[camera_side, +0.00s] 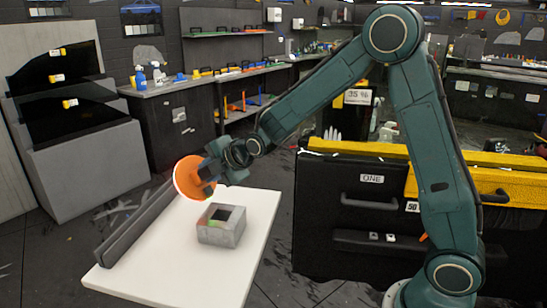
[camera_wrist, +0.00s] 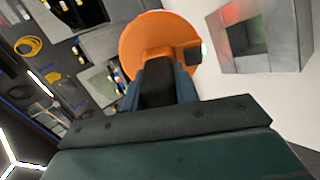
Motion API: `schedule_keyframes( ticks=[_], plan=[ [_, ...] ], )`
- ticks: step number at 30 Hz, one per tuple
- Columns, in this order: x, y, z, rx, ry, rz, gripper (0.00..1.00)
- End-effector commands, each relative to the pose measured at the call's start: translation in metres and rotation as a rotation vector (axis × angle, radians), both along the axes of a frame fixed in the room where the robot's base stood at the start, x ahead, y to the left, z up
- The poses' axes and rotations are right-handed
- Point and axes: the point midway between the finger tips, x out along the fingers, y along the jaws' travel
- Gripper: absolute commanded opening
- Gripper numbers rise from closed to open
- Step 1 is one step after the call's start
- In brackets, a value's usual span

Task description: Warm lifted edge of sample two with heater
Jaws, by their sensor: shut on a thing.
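My gripper (camera_side: 210,171) is shut on an orange disc-shaped tool (camera_side: 186,180) with a pale rim, held by its orange block. The tool also shows in the wrist view (camera_wrist: 137,45), at the tips of my gripper (camera_wrist: 166,66). It is in the air above the far left part of the white table; I cannot tell from its look whether it is the heater. Dark glossy panels (camera_side: 36,72) with yellow tags lean on a grey stand at the left, well apart from the tool. Which is sample two, and any lifted edge, cannot be told.
A grey open box (camera_side: 220,236) stands on the white table (camera_side: 165,276); it also shows in the wrist view (camera_wrist: 288,52). A long dark bar (camera_side: 135,228) runs along the table's left edge. Black drawers (camera_side: 345,225) stand at the right. The table's front is clear.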

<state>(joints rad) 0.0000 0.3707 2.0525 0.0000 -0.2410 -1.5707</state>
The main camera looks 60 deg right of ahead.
Motion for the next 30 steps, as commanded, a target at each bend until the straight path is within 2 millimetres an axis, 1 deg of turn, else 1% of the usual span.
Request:
schedule_keyframes(
  ticks=[1,10,14,30],
  plan=[
    [0.001,0.0,0.003,0.0,-0.008,0.0,0.0],
    [0.001,0.0,0.003,0.0,-0.008,0.0,0.0],
    [0.0,0.003,0.002,0.0,-0.007,0.001,0.0],
    [-0.014,0.04,-0.005,0.001,-0.007,0.003,0.0]
  ],
)
